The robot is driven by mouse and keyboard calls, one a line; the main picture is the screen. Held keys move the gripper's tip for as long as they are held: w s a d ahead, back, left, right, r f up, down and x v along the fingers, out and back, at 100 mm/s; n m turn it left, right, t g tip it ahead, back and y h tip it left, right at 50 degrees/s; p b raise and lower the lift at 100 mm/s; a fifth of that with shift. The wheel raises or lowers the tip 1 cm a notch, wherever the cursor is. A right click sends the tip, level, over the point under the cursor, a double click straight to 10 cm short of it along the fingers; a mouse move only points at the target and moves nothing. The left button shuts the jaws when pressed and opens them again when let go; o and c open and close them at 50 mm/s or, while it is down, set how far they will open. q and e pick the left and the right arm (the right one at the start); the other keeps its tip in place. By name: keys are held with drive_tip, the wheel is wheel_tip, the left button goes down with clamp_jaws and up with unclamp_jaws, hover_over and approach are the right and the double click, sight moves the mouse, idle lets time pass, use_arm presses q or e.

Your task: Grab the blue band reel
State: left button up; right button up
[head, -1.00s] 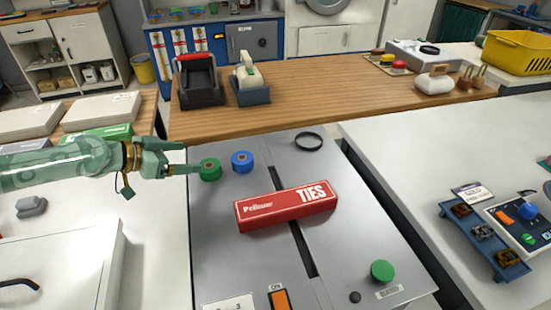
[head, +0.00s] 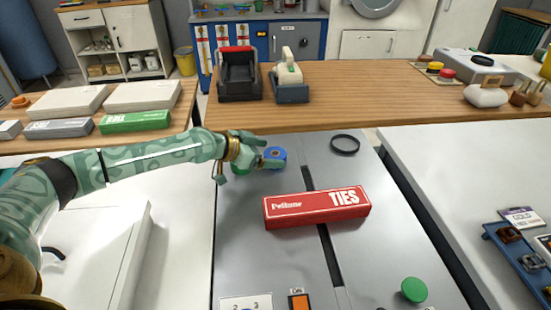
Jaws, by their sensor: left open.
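The blue band reel (head: 277,154) sits on the grey metal machine top, near its back left. My left gripper (head: 270,158) reaches in from the left, with its fingers at the reel's left side. It is open; I cannot tell whether the fingers touch the reel or straddle it. The gripper covers part of the blue reel and most of the green reel (head: 239,169) beside it. My right gripper is not in view.
A red TIES box (head: 317,207) lies across the machine's dark slot in front of the reels. A black ring (head: 345,145) lies to the right. A wooden counter (head: 390,95) with tape dispensers stands behind. A green knob (head: 414,290) is at the front right.

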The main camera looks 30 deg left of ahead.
use_arm(q)
drive_tip(key=shift+x, duration=0.95)
drive_tip(key=shift+a, duration=0.1)
drive_tip(key=c, duration=1.1)
